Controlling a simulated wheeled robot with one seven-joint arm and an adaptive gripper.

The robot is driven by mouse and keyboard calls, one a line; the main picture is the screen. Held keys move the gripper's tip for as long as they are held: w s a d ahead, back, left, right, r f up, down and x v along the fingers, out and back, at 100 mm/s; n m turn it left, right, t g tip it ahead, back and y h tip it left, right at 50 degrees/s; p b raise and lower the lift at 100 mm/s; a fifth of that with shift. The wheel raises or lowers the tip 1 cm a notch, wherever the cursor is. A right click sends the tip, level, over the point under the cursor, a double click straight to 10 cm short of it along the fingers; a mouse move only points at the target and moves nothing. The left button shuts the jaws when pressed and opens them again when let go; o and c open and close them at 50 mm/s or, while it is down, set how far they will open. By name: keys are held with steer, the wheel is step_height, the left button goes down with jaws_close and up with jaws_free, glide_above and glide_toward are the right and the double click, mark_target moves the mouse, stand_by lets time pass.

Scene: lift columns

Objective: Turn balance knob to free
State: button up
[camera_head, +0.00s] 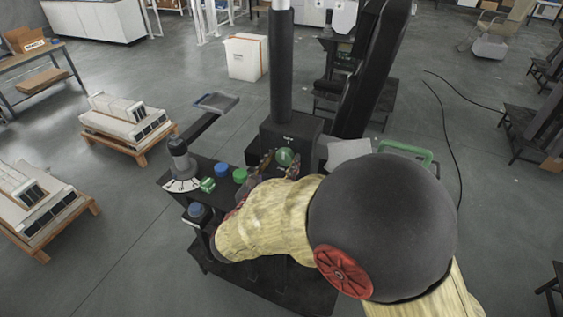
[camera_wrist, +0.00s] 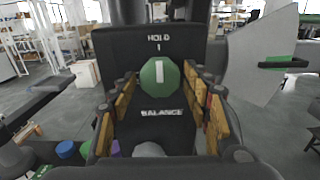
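The balance knob (camera_wrist: 161,75) is a green dial with a white upright line, on a black panel (camera_wrist: 120,50) marked HOLD above and BALANCE below. The line stands vertical, in line with the mark under HOLD. In the head view the knob (camera_head: 284,156) shows on the black box at the foot of the column. My gripper (camera_wrist: 160,82) is open, with its yellow-padded fingers on the left and right of the knob. The fingertips are close to its sides; I cannot tell whether they touch. No FREE label is readable. In the head view my gripper (camera_head: 280,168) is partly hidden by my arm.
Left of the knob is a black console with a grey lever dial (camera_head: 181,165), blue knob (camera_head: 221,170) and green knob (camera_head: 240,175). A black column (camera_head: 281,60) rises behind the box. A grey plate with a green handle (camera_head: 405,151) is at right.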

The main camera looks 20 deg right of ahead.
steer(key=c, duration=0.9)
steer(key=shift+o, duration=0.2)
steer(key=shift+r+n+p, duration=0.1)
steer(key=shift+n+p, duration=0.2)
steer(key=shift+p, duration=0.35)
steer(key=n+p, duration=0.2)
steer(key=p, duration=0.1)
steer(key=shift+r, duration=0.15)
steer(key=n+p, duration=0.3)
steer(key=p, duration=0.3)
steer(key=shift+n, duration=0.3)
steer(key=n+p, duration=0.6)
steer(key=p, duration=0.2)
steer(key=n+p, duration=0.5)
steer(key=shift+f+n, duration=0.2)
steer(key=shift+n, duration=0.1)
steer(key=shift+p, duration=0.35)
